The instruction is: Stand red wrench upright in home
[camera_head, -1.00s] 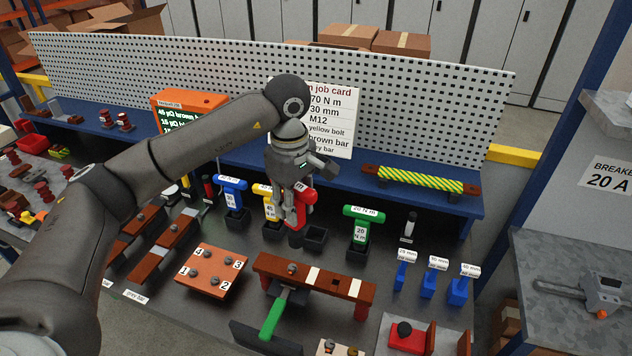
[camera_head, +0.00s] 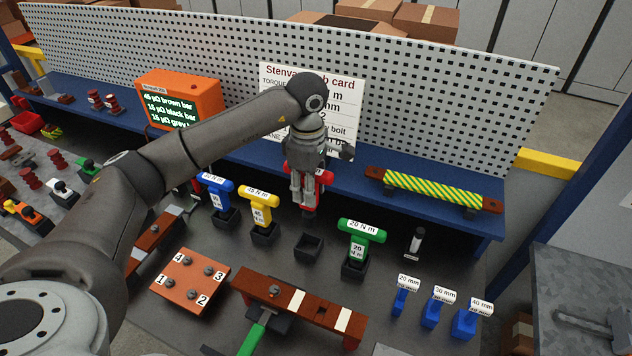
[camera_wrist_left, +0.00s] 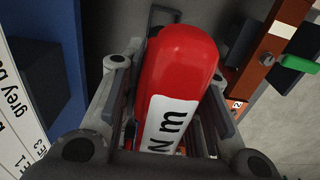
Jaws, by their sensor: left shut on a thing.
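My left gripper (camera_head: 304,190) is shut on the red wrench (camera_head: 323,177), its fingers covering much of it in the head view. The wrench hangs roughly upright, its dark lower end clear of the bench. An empty black square holder (camera_head: 308,247), apparently its home, stands just below and in front in the head view, between the yellow wrench (camera_head: 259,207) and green wrench (camera_head: 361,235). In the left wrist view the red head with its white label (camera_wrist_left: 180,75) lies between the fingers. My right gripper is not in view.
The yellow and green wrenches stand close on either side, with a blue wrench (camera_head: 216,190) further left. A job card (camera_head: 345,105) leans behind against the perforated panel (camera_head: 440,110). A brown bar assembly (camera_head: 300,305) lies in front.

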